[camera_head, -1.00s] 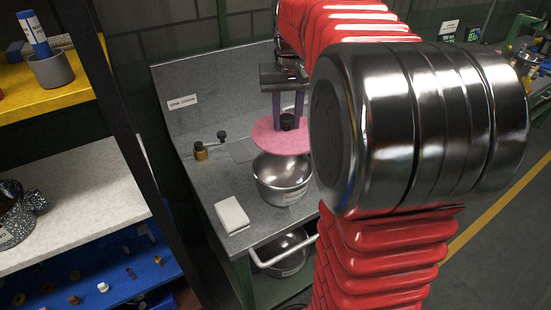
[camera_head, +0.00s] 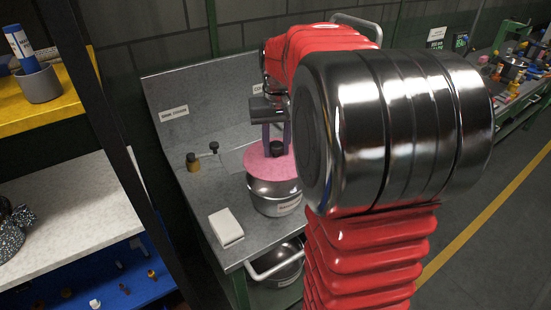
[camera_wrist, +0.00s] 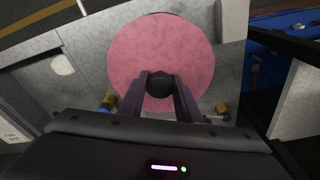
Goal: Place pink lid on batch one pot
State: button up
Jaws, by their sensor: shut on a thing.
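The pink lid (camera_head: 270,163) is a round disc with a black knob (camera_head: 277,148). In the head view it rests on or just over the rim of a steel pot (camera_head: 274,196) with a white label, on the grey bench. My gripper (camera_head: 277,147) points down above the lid with its fingers shut on the knob. In the wrist view the lid (camera_wrist: 160,50) covers nearly all of the pot, and the fingers (camera_wrist: 160,86) stand on both sides of the knob. My arm hides the right part of the lid and pot in the head view.
A white block (camera_head: 226,228) lies left of the pot on the bench. A brass piece (camera_head: 193,162) and a dark knobbed fitting (camera_head: 213,148) are behind it. Another pot (camera_head: 276,266) sits on the lower shelf. A shelf unit (camera_head: 75,200) stands at the left.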

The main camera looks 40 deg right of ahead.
aim_at(276, 159)
jog(key=shift+f, duration=0.15)
jog(key=shift+f, duration=1.85)
jog(key=shift+f, duration=0.6)
jog(key=o, duration=1.2)
jog(key=shift+o, duration=0.2)
jog(key=shift+r, duration=0.15)
jog(key=r, duration=0.4)
jog(key=s+r, duration=0.1)
jog(key=r, duration=0.7)
jog(key=shift+s+a+r, duration=0.15)
jog(key=shift+a+r, duration=0.15)
jog(key=shift+r, duration=0.1)
jog(key=shift+a, duration=0.1)
